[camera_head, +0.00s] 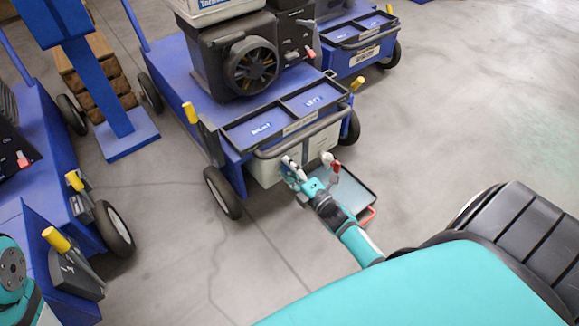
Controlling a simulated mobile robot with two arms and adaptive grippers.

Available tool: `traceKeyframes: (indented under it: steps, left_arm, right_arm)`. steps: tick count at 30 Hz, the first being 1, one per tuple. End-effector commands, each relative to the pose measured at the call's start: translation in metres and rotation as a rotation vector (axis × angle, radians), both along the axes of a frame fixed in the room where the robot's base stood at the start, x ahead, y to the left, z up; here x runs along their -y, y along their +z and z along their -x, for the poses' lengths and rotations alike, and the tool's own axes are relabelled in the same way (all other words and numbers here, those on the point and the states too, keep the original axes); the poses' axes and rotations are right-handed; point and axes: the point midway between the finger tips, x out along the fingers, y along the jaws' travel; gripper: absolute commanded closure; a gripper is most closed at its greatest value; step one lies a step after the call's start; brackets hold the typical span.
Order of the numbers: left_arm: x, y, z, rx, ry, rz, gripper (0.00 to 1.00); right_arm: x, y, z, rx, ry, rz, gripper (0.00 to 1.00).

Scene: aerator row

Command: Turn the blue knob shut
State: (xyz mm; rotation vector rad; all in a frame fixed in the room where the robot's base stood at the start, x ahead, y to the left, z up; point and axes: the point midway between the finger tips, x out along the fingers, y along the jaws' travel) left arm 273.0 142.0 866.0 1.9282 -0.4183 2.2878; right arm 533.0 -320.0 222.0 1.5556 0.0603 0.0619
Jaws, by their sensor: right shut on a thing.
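My right gripper (290,167) is at the front face of the middle blue cart (178,62), against the pale tank (266,172) below the black handle bar. It is shut on a small part there, which its fingers cover. The blue knob does not show clearly; it appears to be the part inside the fingers, and its angle cannot be read. A second valve with a red knob (335,168) sits just right of the gripper, apart from it. My left gripper is out of view; only part of my left arm shows at the lower left edge.
A grey tray (345,190) with a red handle lies on the floor below the valves. Other blue carts stand at the left (62,170) and back right (343,48). Yellow-topped posts stick up at the cart corners. Open concrete floor (480,90) lies to the right.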

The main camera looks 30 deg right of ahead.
Motion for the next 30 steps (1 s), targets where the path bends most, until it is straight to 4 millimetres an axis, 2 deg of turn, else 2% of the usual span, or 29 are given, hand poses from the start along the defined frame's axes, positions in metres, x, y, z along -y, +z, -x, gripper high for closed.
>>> traceKeyframes:
  steps: [8,9,13,23,26,30]
  left_arm:
    - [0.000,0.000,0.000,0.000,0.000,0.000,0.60]
    - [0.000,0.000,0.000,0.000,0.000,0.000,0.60]
    - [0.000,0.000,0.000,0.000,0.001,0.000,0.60]
    - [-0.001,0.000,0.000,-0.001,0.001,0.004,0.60]
    - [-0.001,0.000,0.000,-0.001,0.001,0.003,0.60]
    - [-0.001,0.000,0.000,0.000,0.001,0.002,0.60]
  right_arm:
    - [-0.001,-0.001,0.001,-0.003,0.002,0.003,0.93]
    - [-0.001,-0.001,0.001,-0.003,0.002,0.003,0.57]
    - [-0.001,-0.001,0.000,-0.002,0.001,0.002,0.40]
    - [0.000,-0.001,0.003,-0.001,0.001,0.001,0.39]
    - [0.001,-0.001,0.014,-0.003,0.001,0.001,0.39]
    - [0.003,-0.002,0.041,-0.004,0.001,0.000,0.39]
